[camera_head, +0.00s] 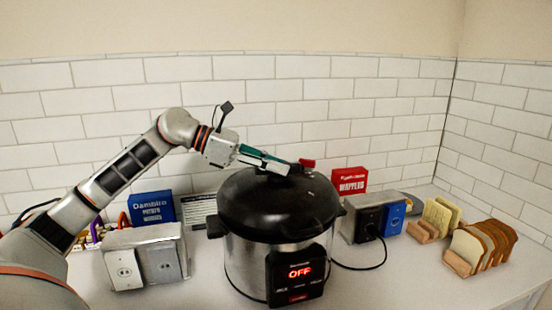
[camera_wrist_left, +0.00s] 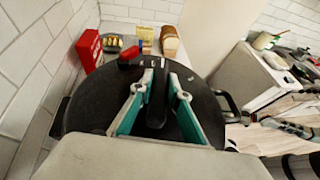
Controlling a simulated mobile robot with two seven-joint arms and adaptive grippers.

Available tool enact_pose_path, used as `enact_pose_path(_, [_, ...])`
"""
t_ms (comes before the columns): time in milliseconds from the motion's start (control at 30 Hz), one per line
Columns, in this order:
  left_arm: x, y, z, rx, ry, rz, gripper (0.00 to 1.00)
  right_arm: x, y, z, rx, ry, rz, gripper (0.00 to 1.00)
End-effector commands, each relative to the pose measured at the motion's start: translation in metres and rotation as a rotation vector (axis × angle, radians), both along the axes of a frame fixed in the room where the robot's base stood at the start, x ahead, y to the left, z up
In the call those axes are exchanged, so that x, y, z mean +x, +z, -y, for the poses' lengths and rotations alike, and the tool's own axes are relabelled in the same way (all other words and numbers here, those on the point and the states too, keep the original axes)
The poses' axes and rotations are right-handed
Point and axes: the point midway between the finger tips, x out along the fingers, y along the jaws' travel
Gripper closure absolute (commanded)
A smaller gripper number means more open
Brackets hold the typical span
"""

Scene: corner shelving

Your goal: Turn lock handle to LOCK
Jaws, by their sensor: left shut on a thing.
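The pressure cooker (camera_head: 245,262) stands on the counter with its round black lid (camera_head: 262,210) on. A raised black handle (camera_wrist_left: 157,98) runs across the lid top in the left wrist view. A red knob (camera_head: 307,163) sits at the lid's far side; it also shows in the wrist view (camera_wrist_left: 129,57). My left gripper (camera_head: 276,163) reaches over the lid from the left. Its teal-lined fingers (camera_wrist_left: 155,85) lie on both sides of the black handle and are shut on it. What looks like part of my right arm (camera_wrist_left: 288,126) shows at the wrist view's right edge; its jaws are unclear.
A grey double-outlet box (camera_head: 145,257) and a blue box (camera_head: 152,208) stand left of the cooker. Right of it are a red box (camera_head: 349,180), another outlet box (camera_head: 362,222) with a cord, and bread in wooden racks (camera_head: 483,246). Tiled walls close the back.

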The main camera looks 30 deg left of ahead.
Motion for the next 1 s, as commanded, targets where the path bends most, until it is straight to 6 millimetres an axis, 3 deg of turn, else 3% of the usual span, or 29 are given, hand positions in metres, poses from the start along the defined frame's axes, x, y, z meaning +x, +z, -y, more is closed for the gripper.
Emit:
enact_pose_path(33, [0.002,0.006,-0.001,-0.005,-0.036,-0.003,1.00,0.001,0.011,0.000,0.001,0.000,0.003,0.83])
enact_pose_path(133, [0.002,0.006,-0.001,-0.006,-0.128,-0.005,1.00,0.001,0.019,0.004,-0.005,-0.005,0.000,0.83])
enact_pose_path(400, [0.004,0.005,-0.001,-0.005,-0.384,0.000,1.00,-0.013,-0.004,0.027,-0.040,-0.037,-0.059,0.83])
enact_pose_path(1000, [0.004,0.002,-0.001,0.001,-0.751,-0.001,1.00,-0.012,-0.001,0.018,-0.021,-0.038,-0.053,0.83])
